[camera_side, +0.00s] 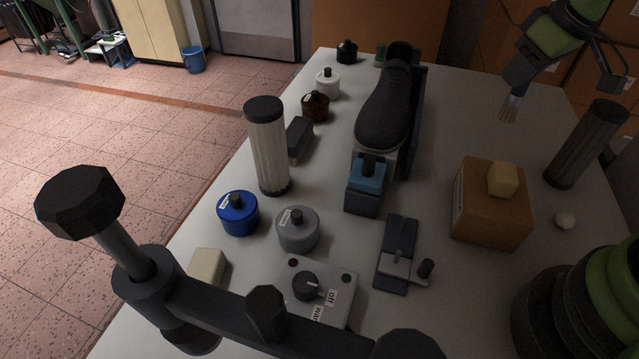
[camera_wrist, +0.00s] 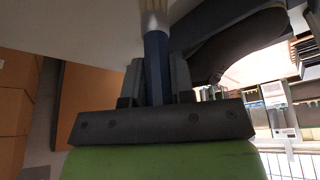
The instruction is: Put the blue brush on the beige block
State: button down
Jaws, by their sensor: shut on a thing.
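My gripper (camera_side: 520,82) is at the upper right of the side view, above the far right part of the table, shut on the blue brush (camera_side: 510,107). The brush hangs with its pale bristles down, apart from other objects. In the wrist view its blue handle (camera_wrist: 156,62) stands between the two fingers of my gripper (camera_wrist: 155,80). The beige block (camera_side: 207,267) lies on the table at the lower left of the side view, far from my gripper and partly hidden by a dark arm-like fixture in front. Its visible top is bare.
A dark shoe on a last (camera_side: 388,105) stands mid-table. An orange-brown box (camera_side: 490,215) carries a yellowish lump (camera_side: 503,180). A dark cylinder (camera_side: 587,145) stands at right. A ribbed cylinder (camera_side: 268,148), a blue jar (camera_side: 238,213) and a grey jar (camera_side: 298,230) stand near the beige block.

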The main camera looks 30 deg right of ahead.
jog(key=w+a+r+n+y, duration=0.1)
jog(key=w+a, duration=0.2)
jog(key=a, duration=0.9)
jog(key=w+a+r+n, duration=0.1)
jog(key=w+a+n, duration=0.1)
jog(key=a, duration=0.9)
jog(key=w+a+r+n+y, duration=0.1)
jog(key=w+a+r, duration=0.15)
jog(key=a, duration=0.95)
jog(key=s+a+f+n+g+y, duration=0.1)
jog(key=s+a+f+n, duration=0.15)
jog(key=a, duration=0.65)
jog(key=s+a+f+n, duration=0.1)
jog(key=s+a+n, duration=0.25)
jog(key=a, duration=0.65)
jog(key=shift+s+a+f, duration=0.15)
jog(key=shift+s+f, duration=0.05)
jog(key=shift+f, duration=1.2)
jog(key=shift+s+a+f, duration=0.1)
jog(key=shift+s+f, duration=0.05)
jog(key=shift+f, duration=1.3)
jog(key=shift+s+a+f, duration=0.15)
jog(key=shift+s+f, duration=0.05)
jog(key=shift+f, duration=1.2)
jog(key=shift+f+g, duration=0.1)
jog(key=shift+g, duration=0.2)
jog(key=c, duration=1)
grip_release()
